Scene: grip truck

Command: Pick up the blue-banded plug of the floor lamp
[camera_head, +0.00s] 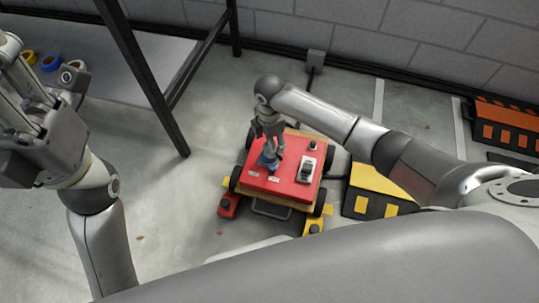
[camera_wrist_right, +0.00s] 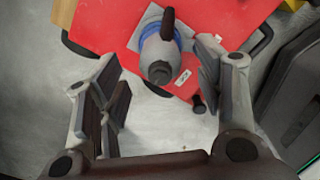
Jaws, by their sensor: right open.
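The blue-banded plug (camera_head: 268,163), grey with a blue band, stands on the red top (camera_head: 290,185) of a small wheeled cart. In the right wrist view the plug (camera_wrist_right: 159,52) shows its blue band, a dark upper part and a rounded grey end. My right gripper (camera_head: 270,148) is over the cart, close above the plug and partly covering it. In the wrist view this gripper (camera_wrist_right: 160,80) is open, with a finger on each side of the plug; contact cannot be made out. My left gripper (camera_head: 45,85) is at the far left, away from the cart; its fingers are unclear. No lamp is recognisable.
A grey-white switch box (camera_head: 306,170) and a black knob (camera_head: 312,146) are also on the red top. A dark-framed table (camera_head: 110,70) with tape rolls stands left. A yellow-black ramp (camera_head: 375,190) lies right of the cart.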

